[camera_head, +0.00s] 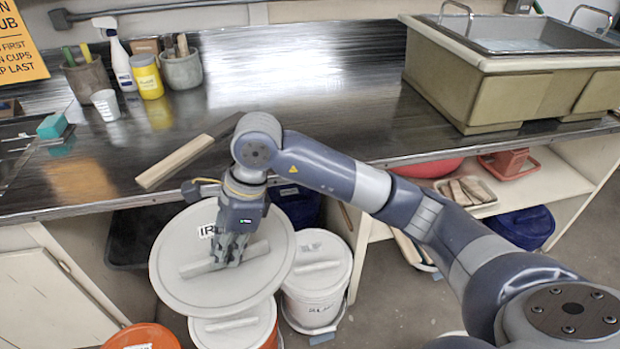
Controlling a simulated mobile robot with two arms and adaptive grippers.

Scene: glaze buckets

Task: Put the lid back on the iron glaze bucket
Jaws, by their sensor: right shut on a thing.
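A large round pale grey lid (175,262) with a bar handle (205,266) and a label reading "IR" is in the lower left middle of the head view. The rest of its label is hidden by my gripper. My right gripper (232,258) points down from above and is shut on the lid's bar handle. The lid hangs in front of the counter edge, above the buckets. Which bucket is the iron glaze one I cannot tell, as the lid covers part of the area below. My left gripper is not in view.
A white lidded bucket (315,282) stands right of the held lid. A white-lidded bucket (232,331) and an orange bucket (140,338) are at the bottom edge. The metal counter (300,80) holds a wooden strip (172,165), cups and bottles, and a sink tub (470,85).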

